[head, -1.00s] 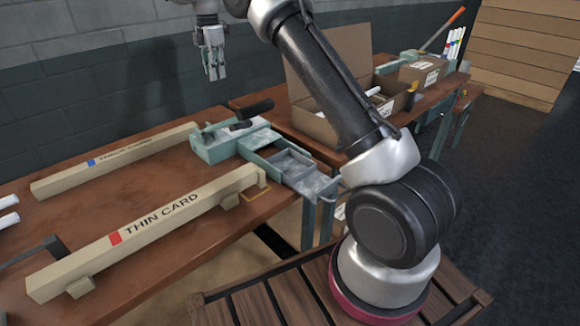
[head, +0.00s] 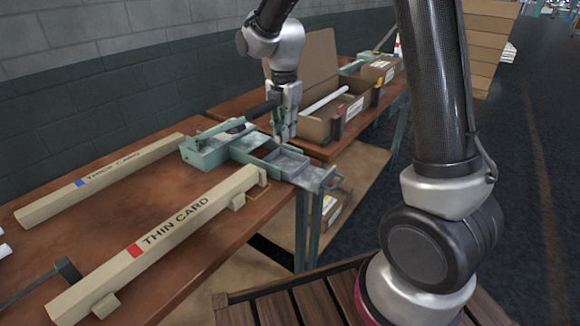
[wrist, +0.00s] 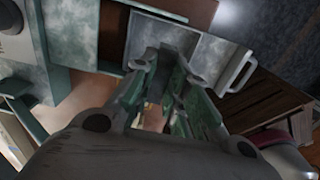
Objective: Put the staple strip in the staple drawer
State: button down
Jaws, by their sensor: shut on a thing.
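The staple drawer (head: 312,172) is a grey metal tray pulled out of the teal stapler (head: 205,153) at the table's right edge. It also shows in the wrist view (wrist: 205,50), with its loop handle at the right. My gripper (head: 284,138) points down just behind and above the drawer's compartments. In the wrist view my gripper (wrist: 170,62) has its fingertips over the drawer area. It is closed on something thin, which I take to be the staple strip. The strip is mostly hidden by the fingers, and I cannot tell whether it touches the drawer.
A long wooden bar marked THIN CARD (head: 165,240) lies in front, and a second bar (head: 100,178) lies behind. An open cardboard box (head: 335,110) with a white tube stands on the table beyond my gripper. The brown tabletop between the bars is clear.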

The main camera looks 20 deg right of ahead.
aim_at(285, 167)
notch_tip(285, 167, down, 9)
jog(key=shift+f, duration=0.15)
dwell(0.4)
jog(key=shift+f, duration=0.2)
jog(key=c, duration=1.4)
grip_release()
jog(key=shift+w, duration=0.1)
